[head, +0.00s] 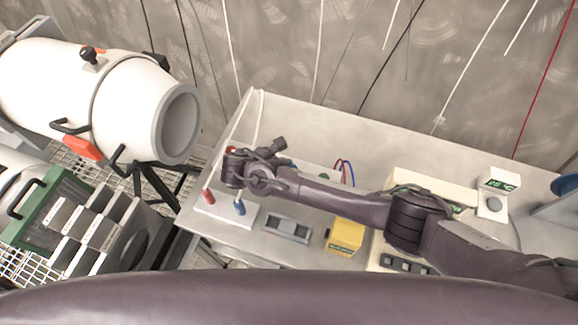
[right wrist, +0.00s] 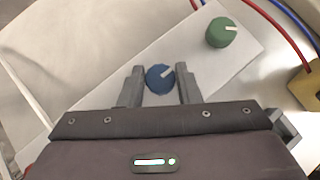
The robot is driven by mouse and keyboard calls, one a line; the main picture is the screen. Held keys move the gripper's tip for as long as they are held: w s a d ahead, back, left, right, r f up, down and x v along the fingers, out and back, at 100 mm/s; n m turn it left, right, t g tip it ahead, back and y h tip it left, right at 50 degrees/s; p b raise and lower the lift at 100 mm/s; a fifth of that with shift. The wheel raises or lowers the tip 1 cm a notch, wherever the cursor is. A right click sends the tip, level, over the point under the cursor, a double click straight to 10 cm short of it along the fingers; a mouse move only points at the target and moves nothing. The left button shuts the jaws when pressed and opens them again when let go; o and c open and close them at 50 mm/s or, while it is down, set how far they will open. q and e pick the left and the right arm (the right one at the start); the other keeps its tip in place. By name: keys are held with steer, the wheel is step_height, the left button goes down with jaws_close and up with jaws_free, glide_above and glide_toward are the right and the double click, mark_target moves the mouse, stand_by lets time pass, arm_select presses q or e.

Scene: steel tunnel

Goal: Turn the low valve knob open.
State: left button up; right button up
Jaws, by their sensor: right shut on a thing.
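In the right wrist view a round blue knob (right wrist: 159,79) with a pale pointer mark sits on a slanted white panel (right wrist: 120,75). My right gripper (right wrist: 160,84) has its two grey fingers on either side of this knob and is shut on it. The pointer on the knob slants up to the right. A green knob (right wrist: 221,32) with a white pointer sits further along the panel. In the head view my right gripper (head: 274,152) is over the bench's left part, and its arm hides the blue knob. I cannot read any label naming the low valve. My left gripper is out of view.
A yellow box (head: 345,237), a grey two-part unit (head: 288,228) and a small display (head: 498,180) stand on the pale bench (head: 300,115). Red and blue hoses (head: 346,170) rise behind my arm. A large white cylinder (head: 130,95) stands to the left.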

steer(key=o, duration=1)
steer(key=shift+c, duration=0.2)
steer(key=b+v, duration=0.1)
steer(key=v, duration=0.6)
steer(key=shift+b, duration=0.4)
steer(key=shift+s+a+r, duration=0.15)
steer(key=shift+a+r, duration=0.05)
steer(key=shift+r, duration=0.15)
